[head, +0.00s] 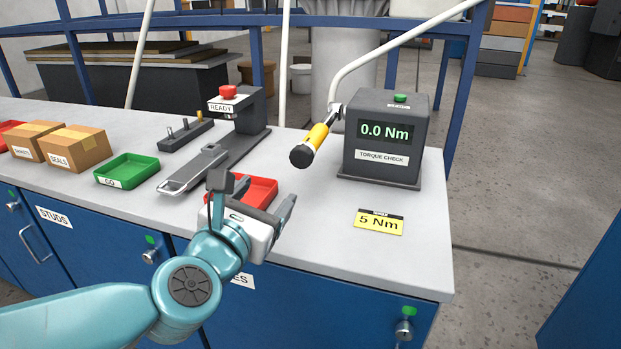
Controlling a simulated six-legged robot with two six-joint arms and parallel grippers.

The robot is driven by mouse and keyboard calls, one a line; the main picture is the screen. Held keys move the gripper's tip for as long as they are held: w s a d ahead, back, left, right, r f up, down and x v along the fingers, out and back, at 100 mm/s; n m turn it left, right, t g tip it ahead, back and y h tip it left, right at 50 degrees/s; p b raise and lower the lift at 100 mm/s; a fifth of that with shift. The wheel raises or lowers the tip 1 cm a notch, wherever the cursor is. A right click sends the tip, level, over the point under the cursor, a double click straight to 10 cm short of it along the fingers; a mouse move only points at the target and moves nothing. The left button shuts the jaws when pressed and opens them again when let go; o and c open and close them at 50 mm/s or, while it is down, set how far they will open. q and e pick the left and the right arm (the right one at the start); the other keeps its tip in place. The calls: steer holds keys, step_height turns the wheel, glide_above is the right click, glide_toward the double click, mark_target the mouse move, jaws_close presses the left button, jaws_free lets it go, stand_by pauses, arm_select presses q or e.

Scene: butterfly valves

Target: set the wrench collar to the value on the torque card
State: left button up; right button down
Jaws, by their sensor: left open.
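The torque wrench (316,141) shows at the left side of the torque check box (386,145), with a yellow collar and a black end pointing down-left. Marks on the collar are too small to read. The box display reads 0.0 Nm. The yellow torque card (378,223) lies on the bench in front of the box and reads 5 Nm. My left gripper (250,200) is open and empty in front of the red tray, left of and nearer than the wrench, apart from it. My right gripper is not in view.
The red tray (262,189) is partly hidden by my left gripper. A grey metal tool (194,170), a green tray (133,169), a READY stand with red button (228,92) and cardboard boxes (75,148) stand to the left. The bench top around the card is clear.

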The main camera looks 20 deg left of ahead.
mark_target(299, 160)
arm_select(q)
steer(key=shift+t+h, duration=0.3)
steer(key=shift+t, duration=0.2)
steer(key=w, duration=0.4)
steer(key=w+d+b, duration=0.1)
steer(key=w, duration=0.4)
steer(key=w+b, duration=0.1)
steer(key=w, duration=0.4)
steer(key=shift+w+d+f, duration=0.1)
steer(key=shift+d+f, duration=0.05)
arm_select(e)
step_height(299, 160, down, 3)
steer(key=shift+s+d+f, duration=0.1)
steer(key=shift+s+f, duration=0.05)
arm_select(q)
steer(key=c, duration=1.1)
